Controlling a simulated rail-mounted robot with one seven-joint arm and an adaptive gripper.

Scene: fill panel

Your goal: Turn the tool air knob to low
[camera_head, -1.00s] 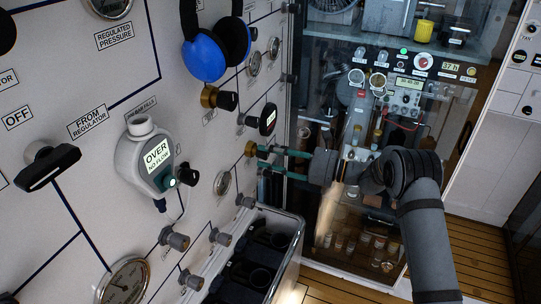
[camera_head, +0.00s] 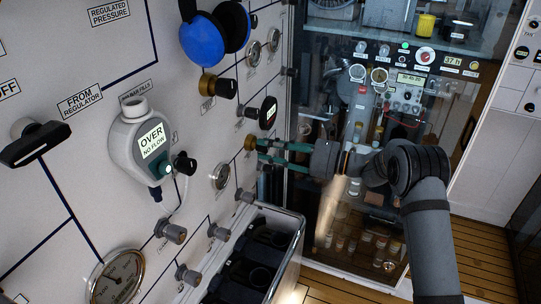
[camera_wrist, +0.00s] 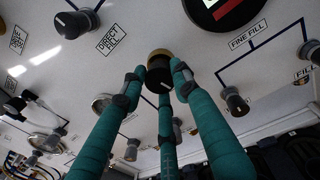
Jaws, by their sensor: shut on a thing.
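A dark knob with a brass collar (camera_wrist: 159,62) sticks out of the white panel at the top middle of the wrist view. It also shows in the head view, where its brass base (camera_head: 250,143) is at the panel's right part. My gripper (camera_wrist: 158,76) has three teal fingers, shut around this knob with the tips at its sides. In the head view my gripper (camera_head: 262,149) reaches the knob from the right. A pale line marks the knob's face. No legible label reads tool air, so I cannot tell its setting.
A black knob (camera_wrist: 76,22) by a "direct fill" label and another knob (camera_wrist: 235,101) below "fine fill" flank my fingers. Blue headphones (camera_head: 204,42) hang above. An open bin (camera_head: 288,222) stands below, and a glass-fronted cabinet (camera_head: 330,110) stands behind my arm.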

